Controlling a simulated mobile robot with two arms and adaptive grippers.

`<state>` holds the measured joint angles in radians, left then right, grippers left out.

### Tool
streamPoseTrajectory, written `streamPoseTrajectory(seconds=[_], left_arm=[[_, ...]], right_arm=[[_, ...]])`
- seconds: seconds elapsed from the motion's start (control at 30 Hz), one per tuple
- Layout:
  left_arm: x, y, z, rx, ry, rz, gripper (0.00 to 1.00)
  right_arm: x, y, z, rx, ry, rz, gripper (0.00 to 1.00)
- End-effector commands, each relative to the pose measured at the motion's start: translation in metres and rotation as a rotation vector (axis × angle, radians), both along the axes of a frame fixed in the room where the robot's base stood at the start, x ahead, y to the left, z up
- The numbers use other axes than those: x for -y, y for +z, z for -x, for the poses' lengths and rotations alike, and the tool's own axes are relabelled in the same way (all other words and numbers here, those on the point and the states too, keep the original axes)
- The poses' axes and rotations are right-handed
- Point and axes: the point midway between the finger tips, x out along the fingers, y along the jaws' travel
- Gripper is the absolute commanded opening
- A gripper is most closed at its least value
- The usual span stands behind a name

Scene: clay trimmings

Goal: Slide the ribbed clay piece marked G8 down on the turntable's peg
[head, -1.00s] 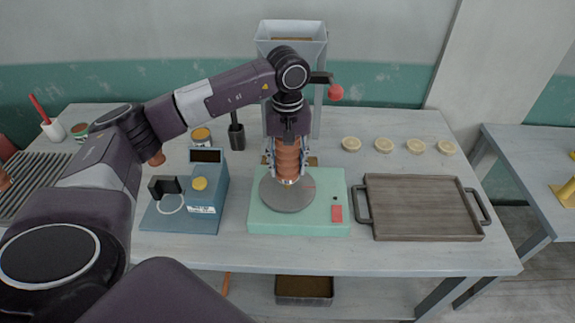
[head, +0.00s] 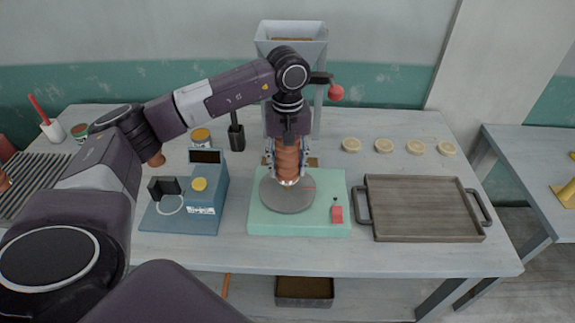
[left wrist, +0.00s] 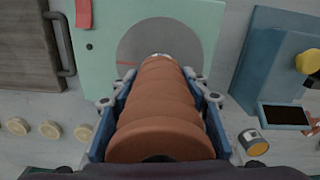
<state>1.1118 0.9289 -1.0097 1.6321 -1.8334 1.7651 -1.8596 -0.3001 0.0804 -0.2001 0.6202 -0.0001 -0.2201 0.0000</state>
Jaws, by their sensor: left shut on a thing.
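The ribbed clay piece (head: 288,160) is orange-brown and hangs upright in my left gripper (head: 287,172), over the turntable. In the left wrist view the piece (left wrist: 158,115) lies between the two blue-grey fingers, which touch its sides. No G8 marking can be read on it. The turntable (head: 287,197) is a grey disc on a mint-green base (head: 270,226); the disc also shows in the left wrist view (left wrist: 135,42). The peg cannot be made out, and the piece and gripper cover the disc's middle. Whether the piece touches the disc I cannot tell. My right gripper is out of view.
A blue device (head: 207,205) with a yellow knob stands left of the turntable. A wooden tray (head: 425,205) with dark handles lies to the right. Several pale discs (head: 383,146) lie behind the tray. A grey hopper (head: 292,35) stands behind the arm.

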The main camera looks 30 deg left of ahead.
Motion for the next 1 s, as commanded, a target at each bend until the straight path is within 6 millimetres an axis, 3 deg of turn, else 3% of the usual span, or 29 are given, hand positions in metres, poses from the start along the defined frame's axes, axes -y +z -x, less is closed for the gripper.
streamPoseTrajectory(seconds=[0.97, 1.0], left_arm=[[0.0, -0.021, -0.001, 0.002, 0.0, 0.001, 0.0], [0.0, -0.02, 0.0, 0.002, 0.0, 0.001, 0.47]], right_arm=[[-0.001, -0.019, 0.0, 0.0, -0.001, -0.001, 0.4], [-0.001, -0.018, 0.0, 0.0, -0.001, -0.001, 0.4]])
